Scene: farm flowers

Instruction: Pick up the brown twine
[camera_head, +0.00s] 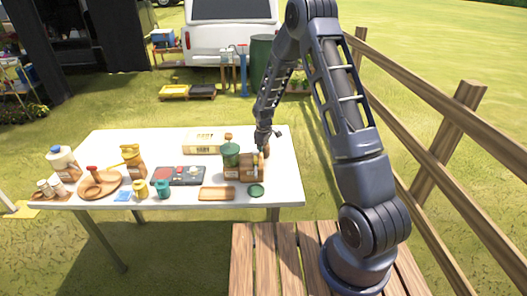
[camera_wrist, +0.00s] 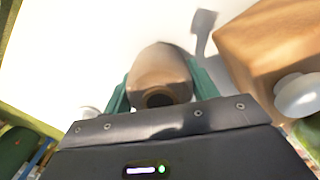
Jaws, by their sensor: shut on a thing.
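The brown twine (camera_wrist: 160,75), a rounded tan spool with a dark hole in its near end, sits between the green fingers of my gripper (camera_wrist: 158,92) in the wrist view. The fingers are shut on its two sides. In the head view my gripper (camera_head: 265,147) points down at the right end of the white table. A brown bit of the twine (camera_head: 267,153) shows there, partly hidden by the gripper and the wooden box. I cannot tell whether the twine touches the table.
A wooden box (camera_head: 248,168) with a white knob (camera_wrist: 298,95) stands close beside the twine. A green container (camera_head: 231,155), a green lid (camera_head: 256,190) and a wooden block (camera_head: 217,193) are near. A dark tray (camera_head: 180,175) and several bottles fill the left. A wooden fence (camera_head: 440,130) runs at right.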

